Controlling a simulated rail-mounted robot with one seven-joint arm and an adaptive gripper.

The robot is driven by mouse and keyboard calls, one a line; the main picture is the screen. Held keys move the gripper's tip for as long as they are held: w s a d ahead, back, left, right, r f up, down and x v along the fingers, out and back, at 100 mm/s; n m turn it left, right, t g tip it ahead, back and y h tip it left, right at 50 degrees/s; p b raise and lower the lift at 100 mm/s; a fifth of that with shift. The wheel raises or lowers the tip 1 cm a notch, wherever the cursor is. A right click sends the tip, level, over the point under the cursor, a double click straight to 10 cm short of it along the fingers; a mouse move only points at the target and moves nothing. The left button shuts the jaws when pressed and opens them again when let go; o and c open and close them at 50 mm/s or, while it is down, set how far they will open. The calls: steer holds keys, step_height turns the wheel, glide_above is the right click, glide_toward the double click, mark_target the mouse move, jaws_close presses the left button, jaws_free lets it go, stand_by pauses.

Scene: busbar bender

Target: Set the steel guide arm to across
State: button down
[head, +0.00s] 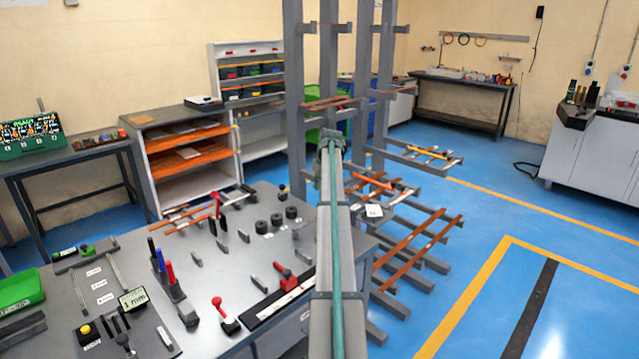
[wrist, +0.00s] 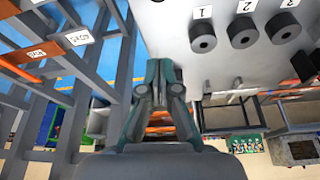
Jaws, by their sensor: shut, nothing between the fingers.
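My gripper (head: 332,145) is at the far end of my outstretched arm in the head view, past the right side of the grey bench (head: 245,280). In the wrist view my gripper (wrist: 165,68) has its fingers together, with nothing between them. I cannot tell for sure which part is the steel guide arm. A thin steel bar (head: 112,272) lies on the left of the bench, far from my gripper. Several upright steel pieces stand mid-bench, and a red-knobbed lever (head: 224,314) stands near the front.
Black rollers (head: 276,220) stand on the bench; they also show in the wrist view (wrist: 244,32), with number labels. A rack with copper bars (head: 405,250) stands close right of my arm. Tall grey posts (head: 293,90) rise near my gripper. Blue floor at right is clear.

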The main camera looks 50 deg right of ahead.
steer(key=p+x, duration=0.1)
steer(key=x, duration=0.5)
steer(key=shift+w+f+p, duration=0.2)
steer(key=shift+f+p, duration=0.15)
steer(key=s, duration=0.1)
steer(key=s+a+p, duration=0.1)
steer(key=s, duration=0.1)
steer(key=shift+s+f, duration=0.35)
steer(key=shift+s, duration=0.1)
